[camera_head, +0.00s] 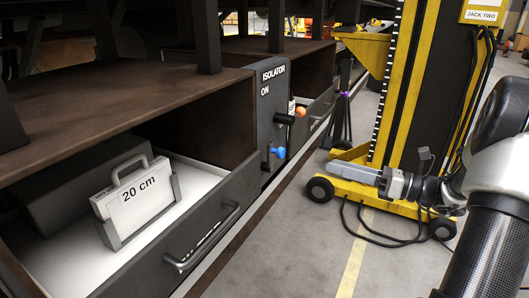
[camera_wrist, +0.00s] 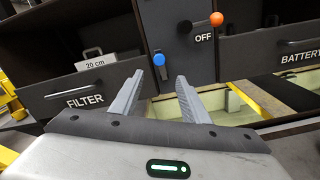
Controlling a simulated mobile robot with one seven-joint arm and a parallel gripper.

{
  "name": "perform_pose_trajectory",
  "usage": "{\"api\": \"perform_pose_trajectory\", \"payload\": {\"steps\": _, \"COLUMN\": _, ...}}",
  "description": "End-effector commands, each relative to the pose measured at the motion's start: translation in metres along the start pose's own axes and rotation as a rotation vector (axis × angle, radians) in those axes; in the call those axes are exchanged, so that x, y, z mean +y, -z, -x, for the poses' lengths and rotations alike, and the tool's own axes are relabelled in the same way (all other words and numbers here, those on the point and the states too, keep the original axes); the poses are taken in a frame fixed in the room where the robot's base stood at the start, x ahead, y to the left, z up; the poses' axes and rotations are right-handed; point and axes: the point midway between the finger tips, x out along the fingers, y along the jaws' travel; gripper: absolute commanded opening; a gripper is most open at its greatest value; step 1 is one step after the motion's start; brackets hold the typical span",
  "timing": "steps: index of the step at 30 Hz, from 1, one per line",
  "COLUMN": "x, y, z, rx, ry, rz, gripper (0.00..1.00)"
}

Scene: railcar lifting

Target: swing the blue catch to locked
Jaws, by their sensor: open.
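The blue catch (camera_head: 279,152) is a blue knob on the dark isolator panel (camera_head: 272,95), below the black lever with the orange ball (camera_head: 300,111). It also shows in the wrist view, where the blue knob (camera_wrist: 158,59) appears just beyond and between my fingertips. My gripper (camera_head: 332,167) is open and empty, to the right of the panel and apart from the catch in the head view. Both fingers show in the wrist view (camera_wrist: 160,82). No locked mark for the catch is readable.
The filter drawer (camera_head: 235,222) stands open at left with a "20 cm" case (camera_head: 138,200). The battery drawer (camera_wrist: 290,45) lies right of the panel. A yellow jack (camera_head: 405,80) stands behind my gripper. Floor between drawers and jack is fairly clear.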

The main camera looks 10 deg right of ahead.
Motion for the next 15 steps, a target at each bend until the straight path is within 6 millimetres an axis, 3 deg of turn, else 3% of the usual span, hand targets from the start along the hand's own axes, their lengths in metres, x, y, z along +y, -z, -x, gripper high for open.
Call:
{"api": "perform_pose_trajectory", "payload": {"steps": 5, "x": 0.001, "y": -0.001, "z": -0.022, "rx": 0.000, "ry": -0.004, "rz": -0.002, "gripper": 0.42}}
{"api": "perform_pose_trajectory", "payload": {"steps": 15, "x": 0.002, "y": 0.000, "z": -0.097, "rx": 0.003, "ry": -0.005, "rz": 0.001, "gripper": 0.42}}
